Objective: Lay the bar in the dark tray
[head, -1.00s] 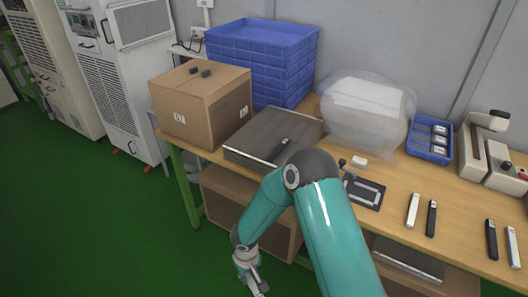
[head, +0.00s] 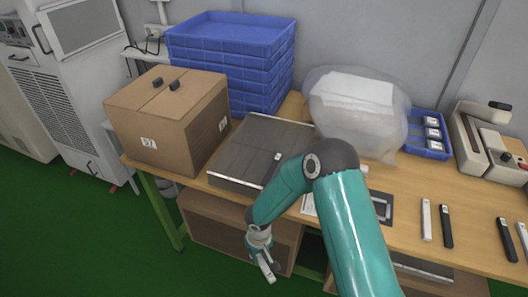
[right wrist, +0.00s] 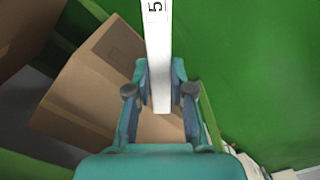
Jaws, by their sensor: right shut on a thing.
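My right gripper (head: 262,258) hangs in front of the bench, low over the green floor. It is shut on a white bar (right wrist: 158,50), which runs up out of the jaws in the right wrist view and carries a dark "5" mark. The bar's pale end also shows in the head view (head: 268,271). The dark tray (head: 238,160), grey-black and flat, lies on the bench behind my arm. A dark bar with a pale tip (head: 276,158) lies on it, partly hidden by my arm. My left gripper is not in view.
A cardboard box (head: 165,125) stands left of the tray, with blue crates (head: 230,60) behind. A plastic-wrapped bundle (head: 355,110) stands to its right. Several loose bars, including a white one (head: 426,220), lie further right. A cardboard box (right wrist: 100,85) is near the gripper under the bench.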

